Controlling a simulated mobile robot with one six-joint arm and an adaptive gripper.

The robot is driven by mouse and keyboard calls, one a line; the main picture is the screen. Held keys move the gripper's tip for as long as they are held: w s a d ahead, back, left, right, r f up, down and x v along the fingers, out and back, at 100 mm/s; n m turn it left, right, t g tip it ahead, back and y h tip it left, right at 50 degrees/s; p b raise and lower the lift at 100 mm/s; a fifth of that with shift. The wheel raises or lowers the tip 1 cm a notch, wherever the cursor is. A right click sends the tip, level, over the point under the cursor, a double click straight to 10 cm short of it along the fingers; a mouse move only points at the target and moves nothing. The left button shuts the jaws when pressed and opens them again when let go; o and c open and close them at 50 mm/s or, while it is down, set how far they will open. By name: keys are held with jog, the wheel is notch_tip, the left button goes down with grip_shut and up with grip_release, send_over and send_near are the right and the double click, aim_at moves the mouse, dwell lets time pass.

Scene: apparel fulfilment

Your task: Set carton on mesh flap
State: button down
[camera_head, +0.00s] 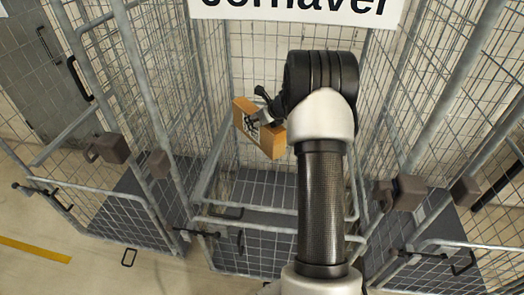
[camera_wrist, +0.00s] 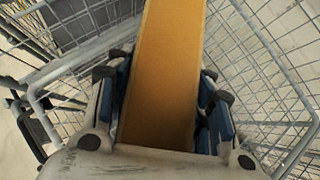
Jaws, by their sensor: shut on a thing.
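A brown carton (camera_head: 270,141) with a dark printed mark hangs tilted in the upper part of the middle mesh cage. My gripper (camera_head: 262,118) is shut on it; my arm comes in from the right. In the wrist view the carton (camera_wrist: 166,70) runs up between the two blue-padded fingers of my gripper (camera_wrist: 163,105). The mesh flap (camera_head: 250,250) looks to be the low mesh panel at the front of the middle cage, below the carton. The carton appears clear of it. My arm hides part of the cage's right side.
Similar mesh cages stand at the left (camera_head: 110,200) and right (camera_head: 455,225), with tall posts and brown latch blocks between. The middle cage's grey floor (camera_head: 255,190) looks bare where visible. A white sign (camera_head: 300,8) hangs above. Open floor lies in front at the left.

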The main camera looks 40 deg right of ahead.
notch_tip(320, 180, down, 13)
jog(key=b, duration=0.5)
jog(key=shift+w, duration=0.1)
jog(key=shift+f+b, duration=0.2)
jog(key=shift+b, duration=0.2)
jog(key=c, duration=0.8)
grip_release()
jog(key=shift+o, duration=0.2)
